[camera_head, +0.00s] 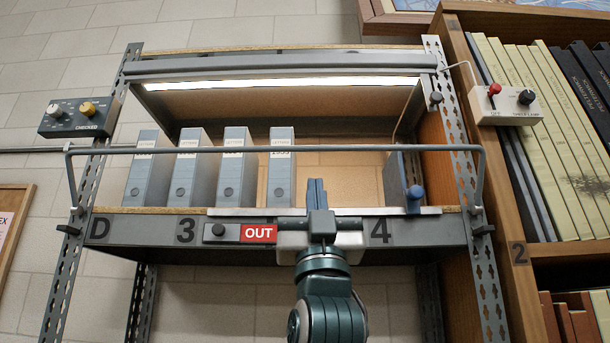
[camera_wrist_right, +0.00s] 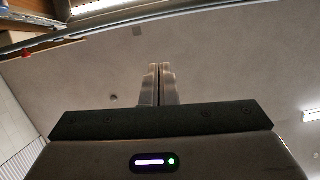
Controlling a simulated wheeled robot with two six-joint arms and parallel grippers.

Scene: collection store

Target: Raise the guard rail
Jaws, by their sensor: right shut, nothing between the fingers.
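The guard rail (camera_head: 380,149) is a thin grey bar across the front of the metal shelf (camera_head: 130,226). Its ends bend down to pivots at the left and right uprights. In the picture it crosses in front of the letter boxes. My right gripper (camera_head: 316,182) points up in front of the shelf edge, its shut, empty fingertips a little below the bar in the picture. I cannot tell how far apart they are in depth. In the right wrist view the shut fingers (camera_wrist_right: 157,72) show, and a long bar crosses the top. My left gripper is not in view.
Several grey letter boxes (camera_head: 233,170) stand on the shelf, with a blue-knobbed bookend (camera_head: 414,196) at right. A red OUT slider (camera_head: 258,233) is on the shelf front. Switch boxes flank the rack at left (camera_head: 77,118) and right (camera_head: 507,103). A wooden bookcase (camera_head: 515,262) stands close right.

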